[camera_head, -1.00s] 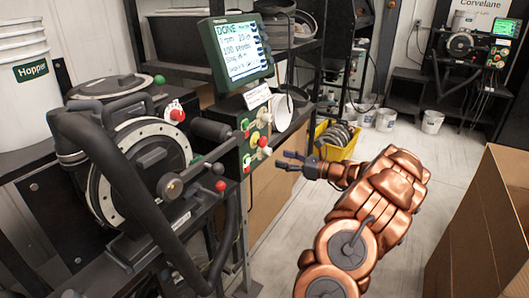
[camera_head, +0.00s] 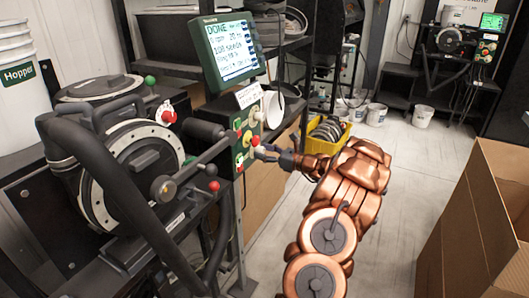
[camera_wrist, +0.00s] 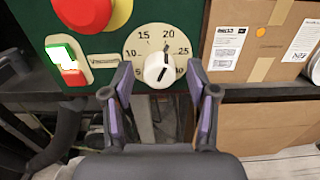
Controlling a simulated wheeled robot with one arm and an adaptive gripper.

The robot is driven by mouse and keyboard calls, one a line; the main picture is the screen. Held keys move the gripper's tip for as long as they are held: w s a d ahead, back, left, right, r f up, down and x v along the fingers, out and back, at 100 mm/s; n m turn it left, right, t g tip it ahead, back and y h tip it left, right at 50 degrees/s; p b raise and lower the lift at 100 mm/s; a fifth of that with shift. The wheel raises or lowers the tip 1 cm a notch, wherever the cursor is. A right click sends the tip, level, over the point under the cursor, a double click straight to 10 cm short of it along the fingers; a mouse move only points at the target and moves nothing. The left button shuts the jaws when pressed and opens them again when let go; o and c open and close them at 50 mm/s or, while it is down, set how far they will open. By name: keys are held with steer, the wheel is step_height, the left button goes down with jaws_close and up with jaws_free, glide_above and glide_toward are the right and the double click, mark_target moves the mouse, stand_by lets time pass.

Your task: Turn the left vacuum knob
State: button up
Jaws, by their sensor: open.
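The white vacuum knob (camera_wrist: 158,69) sits on a pale dial on the green control panel (camera_wrist: 110,42) in the wrist view. The dial has numbers up to 30, and the knob's dark line points to the upper right. A label to its left appears to read "Vacuum". My gripper (camera_wrist: 159,66) is open, with one finger on each side of the knob. I cannot tell whether either finger touches it. In the head view my gripper (camera_head: 259,152) is at the lower right of the green panel (camera_head: 239,163) on the left machine.
A red button on yellow (camera_wrist: 85,10) is above left of the knob, and a green-and-red switch (camera_wrist: 66,63) is further left. In the head view a screen (camera_head: 232,50) stands above the panel. A yellow bin (camera_head: 322,146) is behind my arm. A cardboard box (camera_head: 480,215) stands right.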

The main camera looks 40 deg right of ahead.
steer(key=shift+c, duration=0.2)
jaws_close()
steer(key=shift+f+n+b, duration=0.1)
steer(key=shift+n+b, duration=0.3)
steer(key=shift+b, duration=0.2)
steer(key=n+b, duration=0.4)
steer(key=b, duration=0.1)
steer(key=shift+f, duration=0.15)
steer(key=n+b, duration=0.4)
steer(key=shift+r+n+b, duration=0.2)
steer(key=shift+n+b, duration=0.3)
steer(key=shift+b, duration=0.1)
steer(key=shift+r, duration=0.1)
